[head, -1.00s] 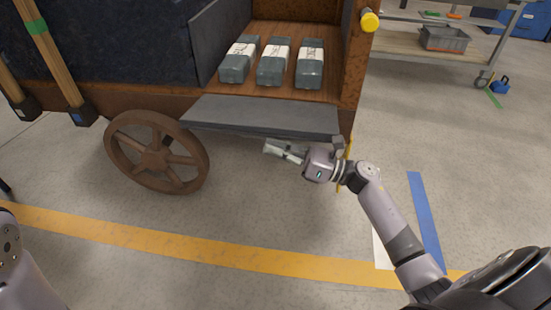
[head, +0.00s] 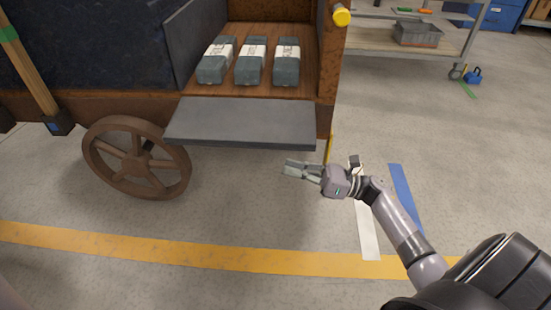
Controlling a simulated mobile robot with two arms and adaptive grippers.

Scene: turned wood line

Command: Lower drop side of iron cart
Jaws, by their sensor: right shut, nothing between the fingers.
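The iron cart (head: 322,60) stands at the upper left with rusty brown sides and a spoked wheel (head: 138,158). Its grey drop side (head: 240,122) is folded down and sticks outward, about flat, below the opening in the cart. Three dark grey blocks with white bands (head: 251,62) lie on the wooden bed inside. My right gripper (head: 290,169) is shut and empty, below and just right of the drop side's outer edge, apart from it. My left gripper is not in view.
A yellow knob (head: 341,15) tops the cart's right post. A shelf trolley (head: 390,38) with a grey bin (head: 418,33) stands at the back right. Yellow tape (head: 200,252) crosses the floor. The floor at right is mostly clear.

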